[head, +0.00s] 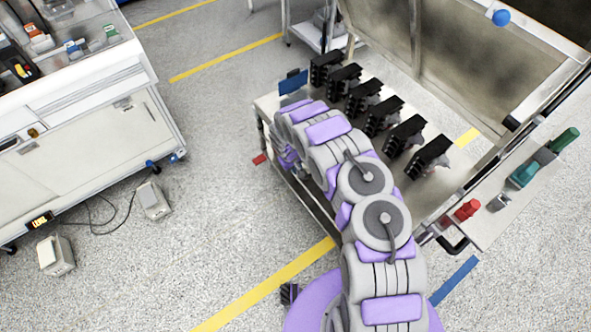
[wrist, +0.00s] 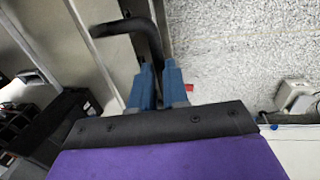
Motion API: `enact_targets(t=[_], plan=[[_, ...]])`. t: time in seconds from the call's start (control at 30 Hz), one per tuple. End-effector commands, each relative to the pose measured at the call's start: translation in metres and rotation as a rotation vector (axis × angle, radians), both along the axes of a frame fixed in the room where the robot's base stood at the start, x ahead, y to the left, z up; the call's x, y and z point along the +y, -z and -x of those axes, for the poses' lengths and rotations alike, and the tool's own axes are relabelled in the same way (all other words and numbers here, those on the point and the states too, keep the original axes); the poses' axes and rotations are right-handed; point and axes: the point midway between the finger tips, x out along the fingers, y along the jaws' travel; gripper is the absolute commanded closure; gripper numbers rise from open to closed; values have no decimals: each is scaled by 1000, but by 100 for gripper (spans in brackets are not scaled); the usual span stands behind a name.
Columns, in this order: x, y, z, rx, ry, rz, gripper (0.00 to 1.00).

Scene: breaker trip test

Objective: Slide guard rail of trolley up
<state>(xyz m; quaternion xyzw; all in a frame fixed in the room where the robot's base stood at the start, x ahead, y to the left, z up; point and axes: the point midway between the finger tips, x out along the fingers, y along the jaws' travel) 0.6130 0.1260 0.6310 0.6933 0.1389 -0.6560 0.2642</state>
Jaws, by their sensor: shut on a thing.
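The trolley (head: 268,103) stands at centre right in the head view, with my arm across its near side. In the wrist view, a black bent bar (wrist: 126,26) runs along the trolley's pale edge and turns down between my blue fingertips. It appears to be the handle of the guard rail; the rail itself is not clearly seen. My gripper (wrist: 158,82) is shut on this bar. In the head view my gripper is hidden behind my arm.
Several black breakers (head: 383,116) stand in a row on the trolley top. A pale cabinet (head: 90,140) is at the left, with small boxes (head: 153,201) and cables on the floor.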

Motion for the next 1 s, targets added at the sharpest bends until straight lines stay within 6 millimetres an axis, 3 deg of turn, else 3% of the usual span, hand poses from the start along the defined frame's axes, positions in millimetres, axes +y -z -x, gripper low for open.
enact_targets(t=[0.3, 0.33, 0.6, 0.87, 1.0], plan=[[1, -6, 1, -2, 0, 0, 100], [1, -6, 1, -2, 0, 0, 84], [0, -4, 0, 1, 0, -1, 60], [0, -6, 0, 1, 0, -1, 60], [2, -19, 1, 0, -1, 0, 60]])
